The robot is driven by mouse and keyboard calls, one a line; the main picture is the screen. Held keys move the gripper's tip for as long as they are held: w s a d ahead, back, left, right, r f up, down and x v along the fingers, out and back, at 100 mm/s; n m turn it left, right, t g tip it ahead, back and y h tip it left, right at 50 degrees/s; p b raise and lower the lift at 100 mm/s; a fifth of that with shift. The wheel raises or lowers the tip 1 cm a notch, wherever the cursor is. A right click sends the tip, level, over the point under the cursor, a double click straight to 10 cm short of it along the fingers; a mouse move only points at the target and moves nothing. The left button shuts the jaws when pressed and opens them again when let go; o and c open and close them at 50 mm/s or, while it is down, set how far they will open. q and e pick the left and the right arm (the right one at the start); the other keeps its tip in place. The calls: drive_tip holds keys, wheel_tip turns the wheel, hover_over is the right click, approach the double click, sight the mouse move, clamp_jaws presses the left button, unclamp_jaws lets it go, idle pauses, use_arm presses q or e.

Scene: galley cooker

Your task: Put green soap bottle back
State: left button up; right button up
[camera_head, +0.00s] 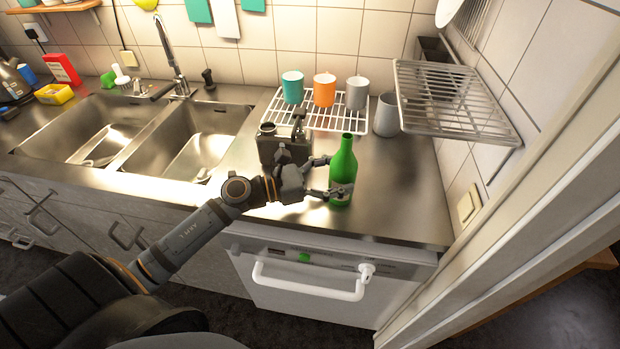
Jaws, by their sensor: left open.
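A tall green bottle (343,165) stands upright on the steel counter (400,208), near its front edge and to the right of the sink. My left gripper (331,177) is open at the bottle's left side. One finger lies beside the bottle's far left side and the other reaches across the lower front of it. Whether the fingers touch the bottle cannot be told. A small green item (108,79) is behind the sink at the far left; what it is cannot be told. My right gripper is not in view.
A white wire rack (345,122) with teal, orange and grey cups stands behind the bottle. A grey cup (387,115) is beside it. A metal wall shelf (455,100) overhangs the right side. The double sink (200,140) is left. Counter right of the bottle is clear.

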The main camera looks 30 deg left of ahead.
sight(330, 176)
use_arm(q)
drive_tip(key=p+v, duration=0.1)
drive_tip(key=v, duration=0.2)
drive_tip(key=shift+s+a, duration=0.2)
drive_tip(key=shift+s, duration=0.05)
drive_tip(key=a+p, duration=0.1)
drive_tip(key=p, duration=0.1)
drive_tip(key=s+a+r+p, duration=0.1)
drive_tip(key=p, duration=0.2)
drive_tip(key=shift+s, duration=0.25)
drive_tip(key=p+v, duration=0.3)
drive_tip(key=shift+s+a+f, duration=0.2)
drive_tip(key=shift+s+f, duration=0.1)
drive_tip(key=shift+s, duration=0.05)
drive_tip(key=shift+s+a+f+p, duration=0.1)
drive_tip(key=shift+s+a+p, duration=0.15)
drive_tip(key=shift+p, duration=0.15)
drive_tip(key=shift+a+f, duration=0.15)
drive_tip(key=shift+a, duration=0.05)
drive_tip(key=shift+s, duration=0.1)
